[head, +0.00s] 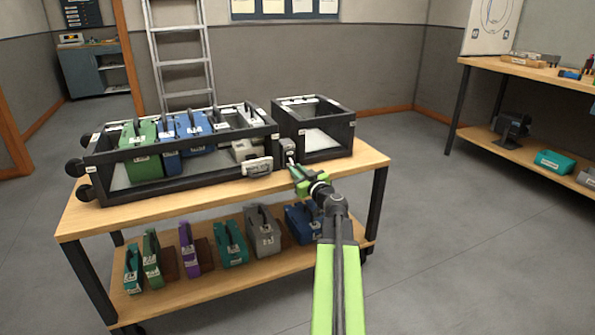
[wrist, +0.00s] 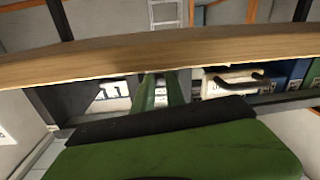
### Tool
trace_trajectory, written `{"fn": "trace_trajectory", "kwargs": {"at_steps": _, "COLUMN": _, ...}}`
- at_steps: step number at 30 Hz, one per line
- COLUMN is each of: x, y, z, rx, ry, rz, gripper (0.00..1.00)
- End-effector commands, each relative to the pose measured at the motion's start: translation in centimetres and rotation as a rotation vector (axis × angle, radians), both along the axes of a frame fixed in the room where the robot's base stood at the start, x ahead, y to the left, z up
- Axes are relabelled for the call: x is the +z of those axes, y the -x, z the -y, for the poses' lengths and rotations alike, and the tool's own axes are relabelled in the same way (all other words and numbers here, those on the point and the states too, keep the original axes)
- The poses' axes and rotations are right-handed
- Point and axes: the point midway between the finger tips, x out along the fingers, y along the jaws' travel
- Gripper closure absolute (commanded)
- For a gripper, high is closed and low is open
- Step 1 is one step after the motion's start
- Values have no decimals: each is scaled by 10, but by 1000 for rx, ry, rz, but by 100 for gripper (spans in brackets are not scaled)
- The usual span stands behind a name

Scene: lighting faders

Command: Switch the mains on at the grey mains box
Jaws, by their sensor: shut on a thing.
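The grey mains box (head: 288,147) is a small upright box with a pale label. It stands at the front of the bench top, between the long black rack and the short black frame. My gripper (head: 293,166) reaches its front from the near right, with the green fingers against it. In the wrist view my two green fingers (wrist: 161,90) are close together, with a narrow pale strip between them. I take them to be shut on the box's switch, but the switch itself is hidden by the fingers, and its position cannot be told.
The long black rack (head: 190,184) holds green, blue and grey units, with a white-labelled piece (head: 257,166) at its front right. The short black frame (head: 330,150) stands close right. Several coloured units fill the lower shelf (head: 215,275). Open floor (head: 450,240) lies to the right.

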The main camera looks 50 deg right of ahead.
Motion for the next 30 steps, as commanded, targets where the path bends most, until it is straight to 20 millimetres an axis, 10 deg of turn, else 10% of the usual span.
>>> {"fn": "trace_trajectory", "kwargs": {"at_steps": 30, "x": 48, "y": -2, "z": 1, "rx": -4, "ry": -192, "rz": -473, "gripper": 100}}
